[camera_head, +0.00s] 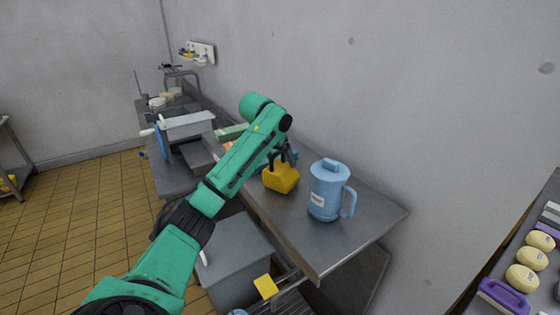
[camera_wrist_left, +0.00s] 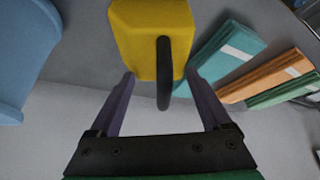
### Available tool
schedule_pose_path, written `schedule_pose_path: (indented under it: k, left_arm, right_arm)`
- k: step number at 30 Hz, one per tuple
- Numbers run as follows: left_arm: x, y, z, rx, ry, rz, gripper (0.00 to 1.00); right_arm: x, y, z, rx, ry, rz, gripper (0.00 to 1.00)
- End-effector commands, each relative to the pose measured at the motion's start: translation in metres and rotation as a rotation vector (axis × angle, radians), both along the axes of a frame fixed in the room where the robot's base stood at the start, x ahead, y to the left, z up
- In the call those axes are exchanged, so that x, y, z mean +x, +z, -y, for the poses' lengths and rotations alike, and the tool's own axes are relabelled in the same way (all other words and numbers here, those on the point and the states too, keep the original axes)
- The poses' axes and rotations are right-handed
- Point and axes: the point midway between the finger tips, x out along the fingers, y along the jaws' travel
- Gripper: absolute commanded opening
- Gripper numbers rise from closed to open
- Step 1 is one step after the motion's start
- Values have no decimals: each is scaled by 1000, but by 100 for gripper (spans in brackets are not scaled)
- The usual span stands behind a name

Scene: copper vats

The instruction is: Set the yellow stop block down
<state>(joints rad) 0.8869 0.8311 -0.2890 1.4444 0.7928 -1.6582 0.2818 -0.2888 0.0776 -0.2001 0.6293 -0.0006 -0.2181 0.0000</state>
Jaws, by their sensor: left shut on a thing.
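The yellow stop block (camera_head: 281,178) has a dark loop handle on top. It is at the steel bench (camera_head: 335,245), left of a blue jug. My left gripper (camera_head: 281,158) comes down from above and is shut on the block. In the left wrist view the block (camera_wrist_left: 150,40) and its handle show ahead of and between the fingers of my left gripper (camera_wrist_left: 163,85). The block's underside is hidden, so I cannot tell whether it touches the bench top. My right gripper is not in view.
The lidded blue jug (camera_head: 327,190) stands close to the right of the block. Teal, orange and green packs (camera_wrist_left: 265,75) lie on its other side. A grey machine (camera_head: 188,126) stands farther back. The bench's front right corner is bare.

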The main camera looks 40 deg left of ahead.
Motion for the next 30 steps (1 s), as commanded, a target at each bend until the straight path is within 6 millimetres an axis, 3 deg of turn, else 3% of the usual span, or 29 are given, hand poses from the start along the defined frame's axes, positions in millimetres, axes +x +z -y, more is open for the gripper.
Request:
schedule_pose_path:
  k: [5, 10, 11, 12, 23, 26, 30]
  left_arm:
    - [0, -13, -1, 1, 1, 4, 0]
    - [0, -14, -1, 0, 1, 4, 0]
    - [0, -15, 0, 0, 1, 0, 89]
    - [0, -15, 0, 0, 1, 0, 100]
    - [-4, -8, 0, 1, 0, 3, 100]
    - [-14, 7, 1, 1, 0, 7, 100]
    - [-32, 42, 5, 1, 0, 9, 100]
  right_arm:
    - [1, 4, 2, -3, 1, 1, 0]
    - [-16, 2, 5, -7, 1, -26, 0]
    - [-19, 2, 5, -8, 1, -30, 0]
    - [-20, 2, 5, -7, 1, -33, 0]
    - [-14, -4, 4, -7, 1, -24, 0]
    - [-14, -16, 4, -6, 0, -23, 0]
    - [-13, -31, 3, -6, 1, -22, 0]
